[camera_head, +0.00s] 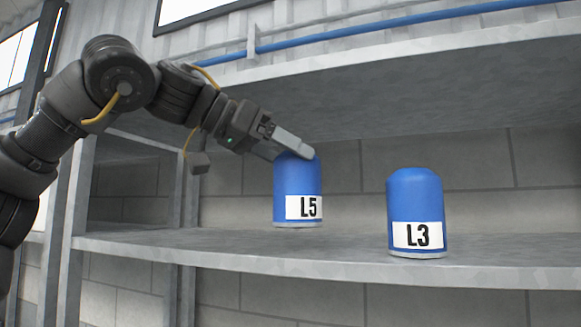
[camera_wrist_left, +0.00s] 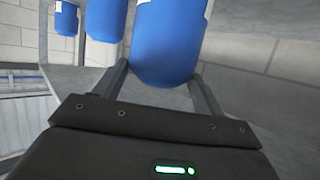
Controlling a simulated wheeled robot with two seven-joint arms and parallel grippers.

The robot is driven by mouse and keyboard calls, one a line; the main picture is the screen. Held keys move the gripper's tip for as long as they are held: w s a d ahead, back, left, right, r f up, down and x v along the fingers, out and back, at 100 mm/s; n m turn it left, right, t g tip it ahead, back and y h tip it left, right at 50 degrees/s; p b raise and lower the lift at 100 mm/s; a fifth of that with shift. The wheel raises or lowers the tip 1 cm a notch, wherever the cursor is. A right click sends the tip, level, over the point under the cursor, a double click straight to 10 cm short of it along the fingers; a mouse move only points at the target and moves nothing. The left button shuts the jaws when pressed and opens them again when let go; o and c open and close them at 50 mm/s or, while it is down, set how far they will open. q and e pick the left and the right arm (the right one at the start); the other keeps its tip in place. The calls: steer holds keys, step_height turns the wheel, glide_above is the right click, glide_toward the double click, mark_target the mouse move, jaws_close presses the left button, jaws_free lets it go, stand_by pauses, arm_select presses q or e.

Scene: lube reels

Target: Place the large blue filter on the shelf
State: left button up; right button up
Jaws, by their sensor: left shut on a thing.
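A blue filter labelled L5 (camera_head: 297,180) is upright at the shelf (camera_head: 330,254), its top held by my left gripper (camera_head: 300,150). Its base is at or just above the shelf surface; I cannot tell whether it touches. In the left wrist view the held filter (camera_wrist_left: 168,45) sits between the two fingers of my left gripper (camera_wrist_left: 165,85). A second blue filter labelled L3 (camera_head: 415,205) stands upright on the shelf to the right, apart from the held one. My right gripper is not in view.
An upper shelf (camera_head: 430,95) hangs over both filters, close above my left gripper. A grey upright post (camera_head: 75,215) stands at the left. The shelf has bare room left of L5 and between the filters. In the left wrist view another blue filter (camera_wrist_left: 105,20) shows at the upper left.

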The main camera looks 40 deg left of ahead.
mark_target(291, 175)
arm_select(q)
steer(key=shift+w, duration=0.45)
steer(key=shift+w+d+f+p, duration=0.1)
steer(key=shift+w+d+p, duration=0.1)
steer(key=shift+w+p, duration=0.15)
step_height(291, 175, down, 3)
steer(key=shift+s+r+p, duration=0.1)
steer(key=shift+p, duration=0.35)
steer(key=shift+a+f, duration=0.15)
steer(key=shift+f, duration=0.15)
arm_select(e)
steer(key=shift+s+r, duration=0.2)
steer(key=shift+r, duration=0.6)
